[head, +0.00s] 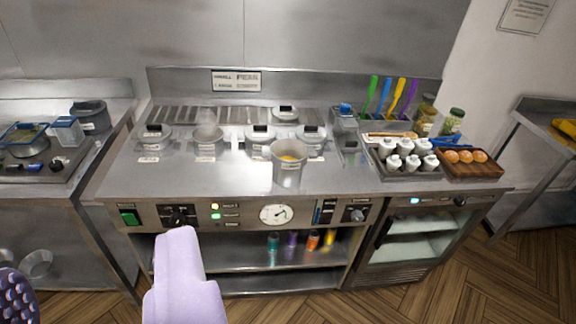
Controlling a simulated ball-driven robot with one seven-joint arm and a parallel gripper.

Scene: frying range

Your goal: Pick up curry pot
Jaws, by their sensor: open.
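A metal pot (288,172) with yellow-orange contents, which looks like the curry pot, stands upright near the front middle of the steel range top. Its open top faces up, and a small label lies beside it. A pale lavender part of my arm rises from the bottom edge, in front of the range and left of the pot, well apart from it. No fingertips can be made out, so my gripper does not show. Nothing touches the pot.
Several lidded pots, including one at the back (285,115), stand behind it. A tray of white bottles (405,155) and a wooden tray (475,170) with round orange-brown items are to the right. The counter front left of the pot is clear.

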